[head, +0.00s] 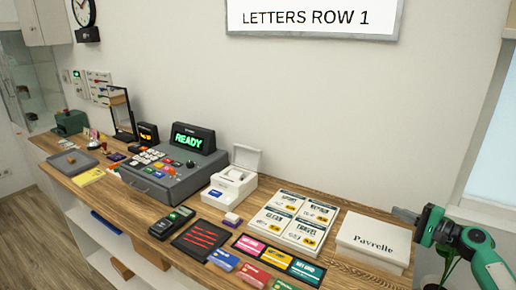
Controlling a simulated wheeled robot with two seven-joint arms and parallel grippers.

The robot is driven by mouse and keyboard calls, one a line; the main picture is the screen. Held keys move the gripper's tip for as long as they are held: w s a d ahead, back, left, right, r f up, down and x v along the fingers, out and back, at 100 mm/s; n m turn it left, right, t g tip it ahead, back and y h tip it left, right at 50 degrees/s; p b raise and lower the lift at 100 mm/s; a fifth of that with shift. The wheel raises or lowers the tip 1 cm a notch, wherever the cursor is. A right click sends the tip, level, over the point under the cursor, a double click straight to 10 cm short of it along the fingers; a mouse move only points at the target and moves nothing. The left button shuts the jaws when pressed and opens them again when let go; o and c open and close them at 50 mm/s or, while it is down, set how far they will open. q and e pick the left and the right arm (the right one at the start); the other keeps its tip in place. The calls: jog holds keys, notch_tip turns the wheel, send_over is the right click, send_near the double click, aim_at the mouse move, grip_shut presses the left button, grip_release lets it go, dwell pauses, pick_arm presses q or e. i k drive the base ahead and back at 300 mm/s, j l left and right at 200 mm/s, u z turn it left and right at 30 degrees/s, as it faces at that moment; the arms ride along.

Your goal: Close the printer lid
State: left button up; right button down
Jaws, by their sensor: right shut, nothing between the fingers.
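A small white printer (226,194) stands on the wooden counter, right of the grey cash register. Its lid (246,158) is open and stands up at the back. A pale roll shows inside the printer. My right gripper (398,212) comes in from the right edge on a green arm. It is shut and empty, above the white box at the counter's right end and well apart from the printer. My left gripper is not in view.
The cash register (173,176) with a lit READY display stands left of the printer. White cards (296,222) and a white box (374,238) lie to the right. A card terminal (171,222), a dark tray (200,241) and coloured cards (278,257) lie in front.

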aim_at(245, 157)
jog(key=i+j, duration=1.3)
